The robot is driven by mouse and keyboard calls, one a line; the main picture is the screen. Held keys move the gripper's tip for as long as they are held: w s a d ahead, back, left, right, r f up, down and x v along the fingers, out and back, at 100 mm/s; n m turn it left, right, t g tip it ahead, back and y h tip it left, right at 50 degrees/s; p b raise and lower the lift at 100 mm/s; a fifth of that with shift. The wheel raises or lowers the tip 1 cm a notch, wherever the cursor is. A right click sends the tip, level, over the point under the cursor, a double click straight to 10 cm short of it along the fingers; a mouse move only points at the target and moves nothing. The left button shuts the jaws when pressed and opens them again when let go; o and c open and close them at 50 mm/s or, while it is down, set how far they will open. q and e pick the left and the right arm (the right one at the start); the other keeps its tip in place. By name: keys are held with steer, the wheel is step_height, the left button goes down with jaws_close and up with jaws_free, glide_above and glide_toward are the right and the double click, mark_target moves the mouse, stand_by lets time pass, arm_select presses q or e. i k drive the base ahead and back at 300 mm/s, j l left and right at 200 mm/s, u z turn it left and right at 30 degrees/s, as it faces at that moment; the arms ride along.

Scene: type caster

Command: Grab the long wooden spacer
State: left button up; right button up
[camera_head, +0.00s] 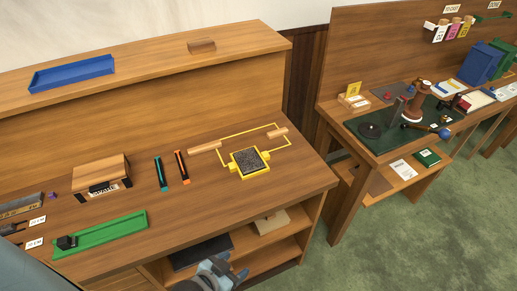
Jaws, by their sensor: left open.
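A long, light wooden bar (205,147), which looks like the long spacer, lies on the workbench left of the yellow-framed dark square. A shorter wooden piece (277,133) lies to the right, by the yellow outline. My left gripper (233,267) is at the bottom of the view, in front of the bench's lower shelves. It is open, with nothing seen between its fingers, and well apart from both wooden pieces. My right gripper is not in view.
The workbench (220,195) also holds a green tray (100,236), a wooden box (101,172) and two slim tools, one orange (182,167) and one teal (160,174). A blue tray (72,74) and a wooden block (202,46) sit on the raised shelf. The bench front is clear.

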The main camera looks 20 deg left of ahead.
mark_target(208, 146)
steer(key=j+u, duration=0.2)
steer(key=u, duration=0.95)
steer(key=k+l+u, duration=0.1)
steer(key=l+u, duration=0.2)
steer(key=l, duration=0.15)
